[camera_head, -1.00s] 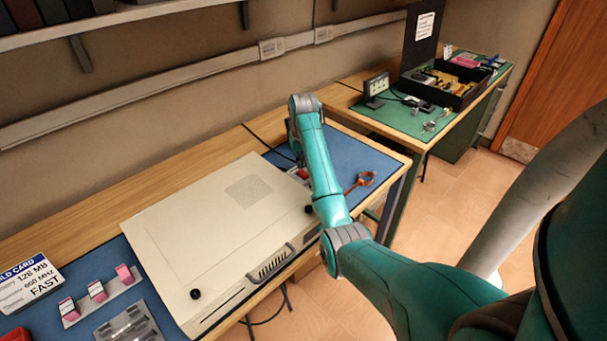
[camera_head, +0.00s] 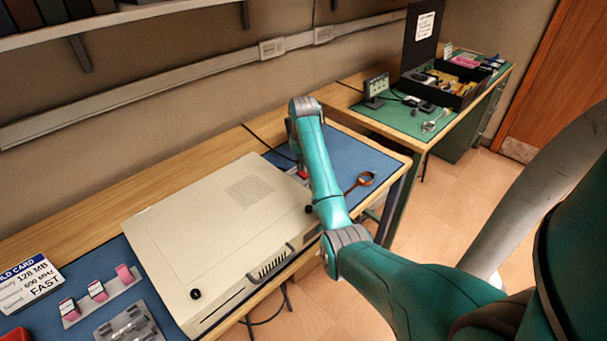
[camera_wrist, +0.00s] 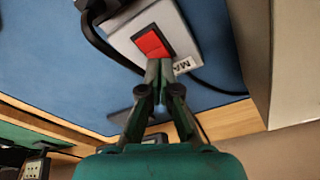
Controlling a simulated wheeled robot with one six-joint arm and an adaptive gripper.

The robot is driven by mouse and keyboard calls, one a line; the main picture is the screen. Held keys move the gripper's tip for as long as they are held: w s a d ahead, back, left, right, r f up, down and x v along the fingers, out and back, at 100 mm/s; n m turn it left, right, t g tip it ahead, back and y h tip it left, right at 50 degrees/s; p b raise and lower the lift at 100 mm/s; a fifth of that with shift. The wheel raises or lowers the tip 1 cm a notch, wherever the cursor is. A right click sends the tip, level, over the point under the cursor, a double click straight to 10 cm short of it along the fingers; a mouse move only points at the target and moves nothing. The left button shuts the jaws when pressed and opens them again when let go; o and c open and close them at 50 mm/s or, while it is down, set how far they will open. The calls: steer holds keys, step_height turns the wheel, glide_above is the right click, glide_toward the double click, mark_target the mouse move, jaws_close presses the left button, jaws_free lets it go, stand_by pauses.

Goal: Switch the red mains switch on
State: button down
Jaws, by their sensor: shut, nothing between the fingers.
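The red mains switch (camera_wrist: 153,41) is a red rocker on a pale grey box (camera_wrist: 190,22) with part of a label showing, seen in the wrist view. A black cable runs beside and around the box. My gripper (camera_wrist: 160,66) is shut and empty, its tips at the lower edge of the rocker in the picture. I cannot tell whether the tips touch it. In the head view a small red part (camera_head: 303,174) shows beside my arm, which hides most of the box.
A large beige computer case (camera_head: 225,235) lies left of my arm on the blue mat (camera_head: 375,160). An orange-handled tool (camera_head: 362,182) or strap lies on the right. A green-matted bench (camera_head: 405,122) with a black box (camera_head: 455,88) stands beyond.

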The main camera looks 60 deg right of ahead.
steer(key=shift+f, duration=0.65)
stand_by(0.3)
steer(key=shift+r, duration=3.55)
